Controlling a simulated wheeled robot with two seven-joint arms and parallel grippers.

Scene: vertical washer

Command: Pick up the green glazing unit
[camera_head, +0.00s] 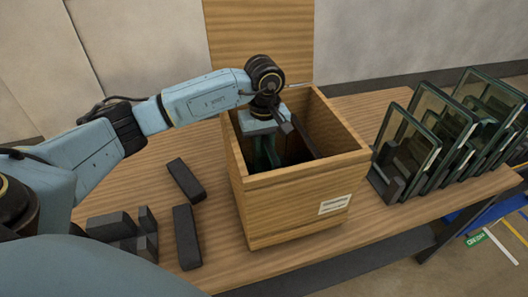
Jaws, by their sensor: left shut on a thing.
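Several framed glass panes with greenish edges (408,138) stand upright in a row at the right end of the table; I cannot tell which one is the green glazing unit. My left arm reaches in from the left, and my left gripper (264,152) points down inside the open wooden box (300,197). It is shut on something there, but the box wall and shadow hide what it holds. A dark bar (304,136) leans inside the box, just right of the gripper. My right gripper is not in view.
The box lid (262,42) stands open at the back. Dark blocks (186,181) lie left of the box, with more (187,236) at the front and a small cluster (122,228) near my arm. The wooden table (366,217) is bare between the box and the panes.

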